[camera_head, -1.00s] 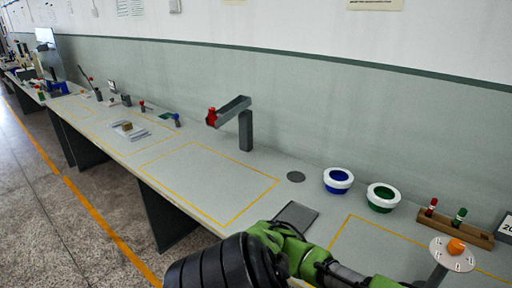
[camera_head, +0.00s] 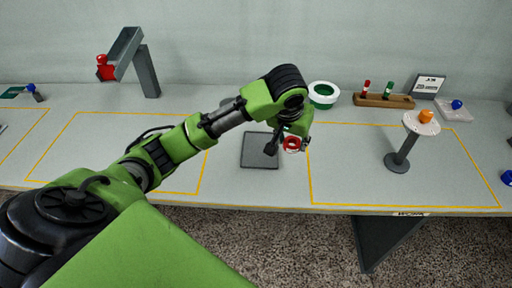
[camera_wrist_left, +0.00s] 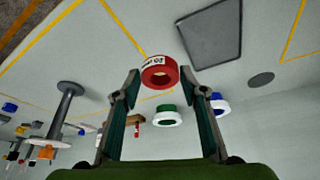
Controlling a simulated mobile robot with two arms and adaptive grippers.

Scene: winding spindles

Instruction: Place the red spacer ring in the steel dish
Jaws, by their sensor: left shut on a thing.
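My left gripper (camera_head: 284,140) is shut on the red spacer ring (camera_head: 292,144) and holds it above the bench. In the left wrist view the red ring (camera_wrist_left: 160,74), with a white label, sits at the fingertips. A shallow dark grey square tray (camera_head: 260,150), which may be the steel dish, lies just left of the ring in the head view. It also shows in the wrist view (camera_wrist_left: 211,32). The ring is apart from it, beyond its right edge. My right gripper is not in view.
A white-rimmed green bowl (camera_head: 323,95) stands behind the gripper; a blue bowl (camera_wrist_left: 218,105) shows in the wrist view. A wooden rack (camera_head: 384,101) and a round-topped stand (camera_head: 398,160) are to the right. Yellow-outlined bench areas are mostly clear.

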